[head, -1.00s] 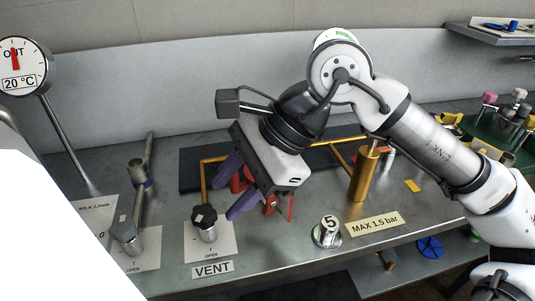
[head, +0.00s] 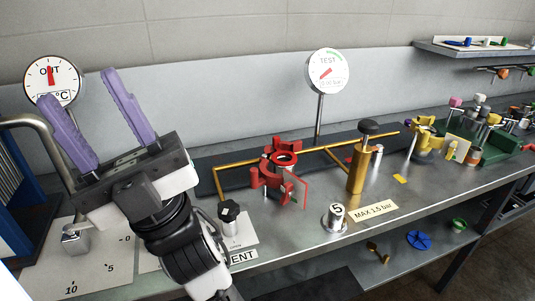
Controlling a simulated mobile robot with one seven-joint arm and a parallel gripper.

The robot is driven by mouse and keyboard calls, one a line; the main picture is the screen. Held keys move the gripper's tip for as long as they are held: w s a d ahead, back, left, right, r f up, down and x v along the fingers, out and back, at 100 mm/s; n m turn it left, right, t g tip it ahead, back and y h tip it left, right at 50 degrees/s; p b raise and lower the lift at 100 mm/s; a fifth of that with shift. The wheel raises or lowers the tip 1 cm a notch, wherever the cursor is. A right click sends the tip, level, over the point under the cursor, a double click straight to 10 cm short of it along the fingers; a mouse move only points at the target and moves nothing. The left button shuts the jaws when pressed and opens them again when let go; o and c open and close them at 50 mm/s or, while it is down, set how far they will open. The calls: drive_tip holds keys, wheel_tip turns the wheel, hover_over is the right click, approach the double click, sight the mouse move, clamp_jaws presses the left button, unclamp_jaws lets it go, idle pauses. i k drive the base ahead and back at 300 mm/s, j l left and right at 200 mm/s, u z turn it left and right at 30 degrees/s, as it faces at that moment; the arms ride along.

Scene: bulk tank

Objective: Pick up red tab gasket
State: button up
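A red ring (head: 285,158) with a dark centre lies on top of a red upright fixture (head: 268,183) on the steel bench. A thin red strip (head: 302,190) stands at the fixture's right side. Which of these red parts is the tab gasket I cannot tell for sure. My gripper (head: 82,86) is at the left of the head view, well away from the red fixture. Its two purple fingers point up and stand wide apart, with nothing between them.
A brass cylinder with a black knob (head: 361,165) stands right of the fixture, and a steel knob marked 5 (head: 335,217) in front. The black VENT knob (head: 229,212) is near my arm. A TEST gauge (head: 328,71) rises behind. Yellow pipes run along the dark backing strip.

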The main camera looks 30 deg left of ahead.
sight(276, 139)
drive_tip(key=l+u, duration=0.1)
drive_tip(key=u, duration=0.25)
drive_tip(key=i+l+u, duration=0.1)
drive_tip(key=u, duration=0.25)
drive_tip(key=l+u, duration=0.85)
drive_tip(key=l, duration=0.25)
drive_tip(key=k+l+u, duration=0.1)
drive_tip(key=l, duration=0.95)
drive_tip(key=i+l, duration=0.45)
drive_tip(key=i, duration=0.3)
drive_tip(key=u, duration=0.05)
